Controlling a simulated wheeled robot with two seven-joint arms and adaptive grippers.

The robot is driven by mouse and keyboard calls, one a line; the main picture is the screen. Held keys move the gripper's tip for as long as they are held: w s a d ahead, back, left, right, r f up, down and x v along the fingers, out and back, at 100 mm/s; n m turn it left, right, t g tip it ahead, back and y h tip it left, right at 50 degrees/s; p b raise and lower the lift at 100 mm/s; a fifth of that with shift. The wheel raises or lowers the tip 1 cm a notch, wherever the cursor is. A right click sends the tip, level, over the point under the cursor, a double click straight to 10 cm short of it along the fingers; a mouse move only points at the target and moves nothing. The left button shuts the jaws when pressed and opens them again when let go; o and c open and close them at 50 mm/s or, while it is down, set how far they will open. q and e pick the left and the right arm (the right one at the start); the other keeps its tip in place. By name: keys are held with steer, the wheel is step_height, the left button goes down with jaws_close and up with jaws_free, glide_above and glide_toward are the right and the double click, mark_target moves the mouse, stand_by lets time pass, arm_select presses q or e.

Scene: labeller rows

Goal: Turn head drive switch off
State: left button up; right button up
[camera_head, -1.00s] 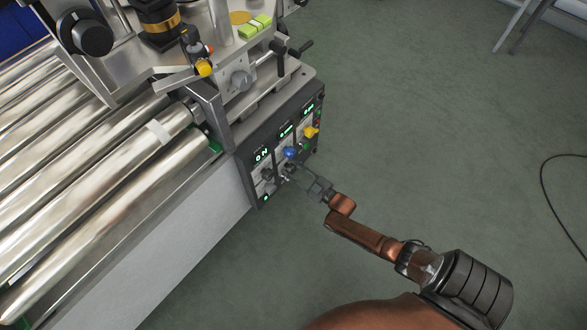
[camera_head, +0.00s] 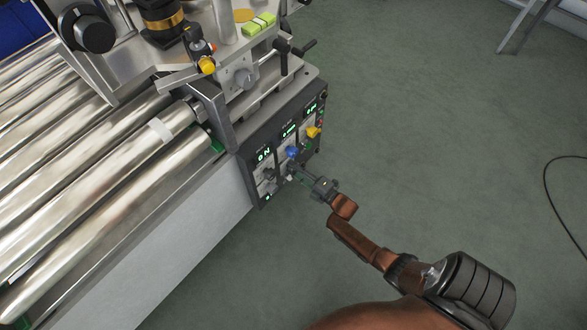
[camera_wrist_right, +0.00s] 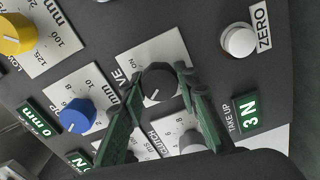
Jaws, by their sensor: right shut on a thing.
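In the right wrist view, the head drive switch is a round black knob (camera_wrist_right: 158,82) on a white plate marked ON, under a label partly hidden and ending in "VE". A white mark on the knob points toward the lower left of the picture. My right gripper (camera_wrist_right: 160,90) is shut on the knob, one dark green finger on each side. In the head view, the right gripper (camera_head: 296,173) is at the front of the control panel (camera_head: 252,178) and hides the switch. My left gripper is not in view.
A blue knob (camera_wrist_right: 77,115), a yellow knob (camera_wrist_right: 17,34) and a white ZERO button (camera_wrist_right: 238,40) surround the switch. A clutch knob (camera_wrist_right: 193,142) sits close below it. Metal rollers (camera_head: 100,185) lie left of the panel.

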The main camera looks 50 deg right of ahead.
steer(key=shift+f+n, duration=0.15)
steer(key=shift+n, duration=0.85)
steer(key=o, duration=1.2)
steer(key=shift+s, duration=0.1)
steer(key=s, duration=0.8)
steer(key=s+d, duration=0.1)
steer(key=s, duration=0.2)
steer(key=shift+s, duration=0.4)
